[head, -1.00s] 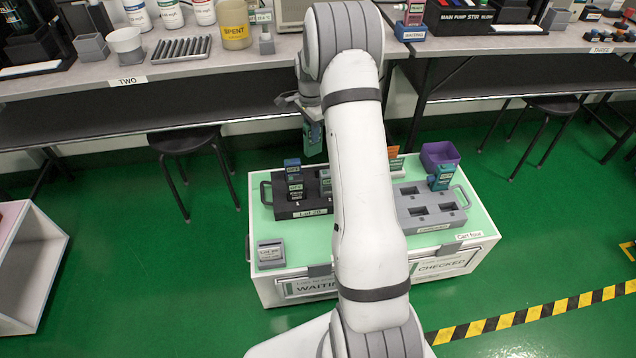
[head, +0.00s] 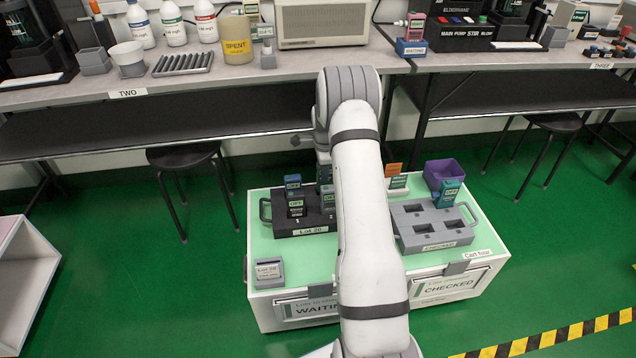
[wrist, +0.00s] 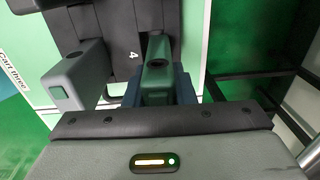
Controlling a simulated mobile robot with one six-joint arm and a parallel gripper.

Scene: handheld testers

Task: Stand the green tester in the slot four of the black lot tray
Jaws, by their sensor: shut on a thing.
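The black lot tray (head: 283,229) stands on the left of the cart top, partly behind my arm. It also shows in the wrist view (wrist: 112,50), with a white 4 printed on it. The green tester (wrist: 157,72) is between my gripper's fingers (wrist: 160,92), and the gripper is shut on it. It is close beside the 4 mark; whether its lower end is inside the slot is hidden. Another grey-green tester (wrist: 72,82) stands to its left.
A small grey holder (head: 268,273) is at the cart's front left.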

